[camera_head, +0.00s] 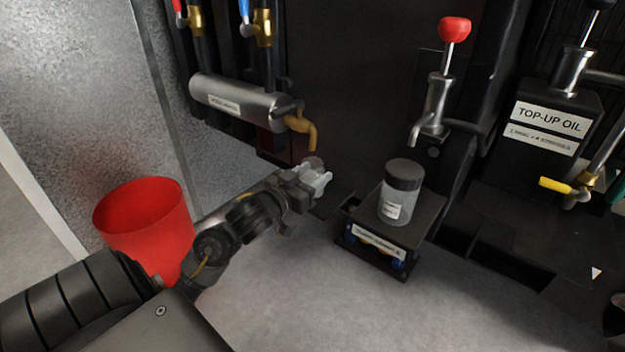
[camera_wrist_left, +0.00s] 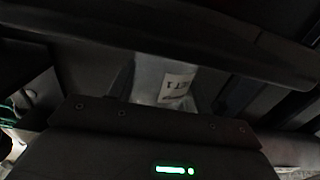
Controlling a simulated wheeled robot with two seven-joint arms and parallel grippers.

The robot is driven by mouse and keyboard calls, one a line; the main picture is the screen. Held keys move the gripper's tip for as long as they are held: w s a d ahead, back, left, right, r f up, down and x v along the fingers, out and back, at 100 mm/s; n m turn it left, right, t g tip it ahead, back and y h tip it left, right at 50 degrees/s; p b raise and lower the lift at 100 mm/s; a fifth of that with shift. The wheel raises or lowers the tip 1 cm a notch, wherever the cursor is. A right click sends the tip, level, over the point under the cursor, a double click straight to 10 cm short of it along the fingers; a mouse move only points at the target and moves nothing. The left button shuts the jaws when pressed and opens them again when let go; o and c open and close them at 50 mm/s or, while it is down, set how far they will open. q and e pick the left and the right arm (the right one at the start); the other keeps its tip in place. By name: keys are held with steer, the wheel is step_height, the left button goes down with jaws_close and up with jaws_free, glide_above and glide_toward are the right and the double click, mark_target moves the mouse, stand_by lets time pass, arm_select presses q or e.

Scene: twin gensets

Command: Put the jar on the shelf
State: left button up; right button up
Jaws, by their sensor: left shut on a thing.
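My left gripper (camera_head: 308,182) is shut on a small clear jar (camera_head: 313,164), just below the brass spout of a metal cylinder. Much of this jar is hidden by the fingers. In the left wrist view the clear jar (camera_wrist_left: 150,78) shows a white label and sits between the dark fingers. A second clear jar with a black lid (camera_head: 404,176) and a white label stands upright on a small black shelf (camera_head: 424,222) to the right of my left gripper. My right gripper is not in view.
The metal cylinder (camera_head: 240,100) with its brass spout (camera_head: 302,128) hangs above my left gripper. A red-knobbed tap (camera_head: 437,100) rises behind the shelf. A red bucket (camera_head: 145,225) stands left of my arm. A top-up oil box (camera_head: 550,118) and yellow-handled valve (camera_head: 556,186) are at right.

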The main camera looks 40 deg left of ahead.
arm_select(q)
steer(key=shift+r, duration=0.1)
steer(key=o, duration=1)
steer(key=shift+c, duration=0.2)
